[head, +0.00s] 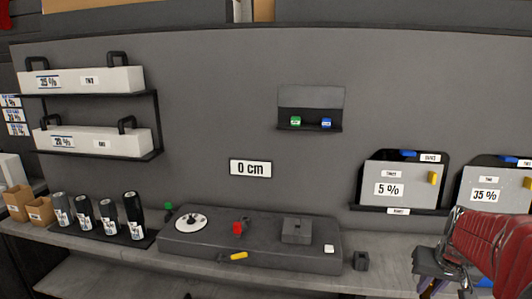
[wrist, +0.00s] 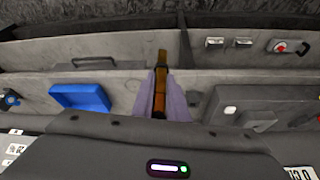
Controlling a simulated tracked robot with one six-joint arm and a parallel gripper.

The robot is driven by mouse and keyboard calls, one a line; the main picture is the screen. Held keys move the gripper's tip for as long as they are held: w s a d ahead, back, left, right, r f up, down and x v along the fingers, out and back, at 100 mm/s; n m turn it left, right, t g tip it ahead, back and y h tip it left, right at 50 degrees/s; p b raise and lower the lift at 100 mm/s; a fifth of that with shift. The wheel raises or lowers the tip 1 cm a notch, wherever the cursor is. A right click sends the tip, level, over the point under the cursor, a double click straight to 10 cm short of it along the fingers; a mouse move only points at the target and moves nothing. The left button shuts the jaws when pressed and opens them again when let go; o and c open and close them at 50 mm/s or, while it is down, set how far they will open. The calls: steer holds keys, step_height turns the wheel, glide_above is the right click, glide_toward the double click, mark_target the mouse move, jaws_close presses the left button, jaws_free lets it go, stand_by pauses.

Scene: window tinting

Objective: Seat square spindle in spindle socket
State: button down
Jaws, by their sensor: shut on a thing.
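My gripper (wrist: 160,108) shows its purple fingers in the wrist view, shut on a slim orange-brown bar, which I take to be the square spindle (wrist: 161,82). The bar stands out beyond the fingertips and touches nothing that I can make out. In the head view my gripper (head: 432,289) is at the lower right, partly cut off by the frame edge, and the bar cannot be made out there. I cannot tell for sure which part is the spindle socket. A dark raised block (head: 297,233) sits on the bench console, and a small notched dark block (head: 361,261) stands right of it.
The console (head: 200,247) carries a white dial (head: 190,221), a red part (head: 238,229), a yellow handle (head: 238,256) and a white button (head: 329,248). Dark cans (head: 108,216) stand to its left. Panels (head: 404,183) hang at right. A blue tray (wrist: 80,98) shows in the wrist view.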

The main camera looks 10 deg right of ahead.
steer(key=w+a+f+n, duration=0.1)
steer(key=w+a+f, duration=0.2)
steer(key=w+a, duration=0.25)
steer(key=w+a+f+n+y, duration=0.1)
steer(key=w+a+f, duration=0.25)
steer(key=a, duration=0.35)
steer(key=w+a+f+n, duration=0.1)
steer(key=w+a+f, duration=0.1)
steer(key=w+a, duration=0.35)
steer(key=a+f+n+y, duration=0.1)
steer(key=a+f+n, duration=0.1)
steer(key=a, duration=0.9)
steer(key=shift+w+f+n+t, duration=0.3)
steer(key=shift+w+f, duration=0.05)
steer(key=shift+f, duration=0.5)
steer(key=shift+a, duration=0.2)
